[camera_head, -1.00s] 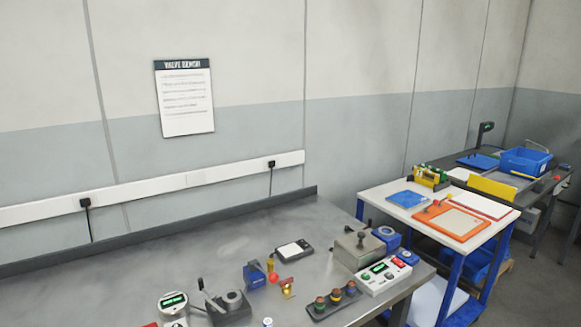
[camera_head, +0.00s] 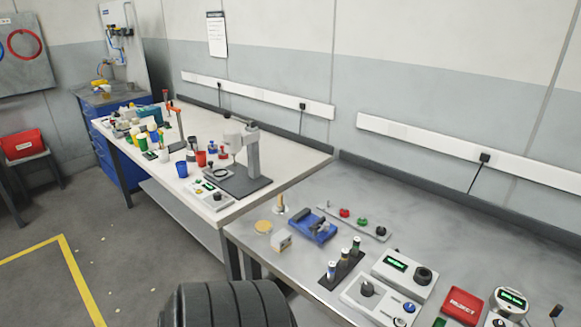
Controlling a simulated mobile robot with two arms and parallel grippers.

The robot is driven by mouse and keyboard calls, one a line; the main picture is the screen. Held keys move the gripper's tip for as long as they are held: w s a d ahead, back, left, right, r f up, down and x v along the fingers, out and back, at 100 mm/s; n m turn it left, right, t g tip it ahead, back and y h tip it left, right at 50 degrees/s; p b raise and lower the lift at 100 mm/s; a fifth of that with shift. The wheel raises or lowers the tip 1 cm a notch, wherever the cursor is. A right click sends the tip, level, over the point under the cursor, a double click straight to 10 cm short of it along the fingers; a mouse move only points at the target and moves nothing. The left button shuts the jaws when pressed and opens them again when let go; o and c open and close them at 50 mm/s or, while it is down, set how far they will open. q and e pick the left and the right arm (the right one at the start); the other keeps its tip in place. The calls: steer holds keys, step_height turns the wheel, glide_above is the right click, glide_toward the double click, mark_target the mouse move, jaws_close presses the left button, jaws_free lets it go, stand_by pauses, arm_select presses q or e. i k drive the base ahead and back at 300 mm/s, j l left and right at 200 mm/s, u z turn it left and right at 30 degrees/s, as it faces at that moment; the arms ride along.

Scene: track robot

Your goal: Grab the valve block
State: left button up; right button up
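I cannot pick out the valve block for certain in this view. On the grey metal bench (camera_head: 450,215) at the right, a small cream block with a yellowish face (camera_head: 281,240) stands near the left end. A blue fixture with a dark clamp (camera_head: 313,229) sits just right of it. A strip with red, green and black knobs (camera_head: 361,222) lies behind the fixture. Neither of my grippers is in view.
A grey box with a green display (camera_head: 402,268), a knob panel (camera_head: 380,303), a dark rack of small cylinders (camera_head: 340,268) and a red box (camera_head: 462,306) crowd the bench front. A white bench (camera_head: 285,150) with a press (camera_head: 252,160) adjoins at left. Open floor (camera_head: 120,240) lies front left.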

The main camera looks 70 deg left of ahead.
mark_target(282, 238)
steer(key=u, duration=2.35)
steer(key=i+l+z, duration=0.15)
steer(key=z, duration=0.15)
steer(key=i+l+z, duration=0.1)
steer(key=i+z, duration=0.25)
steer(key=k, duration=0.05)
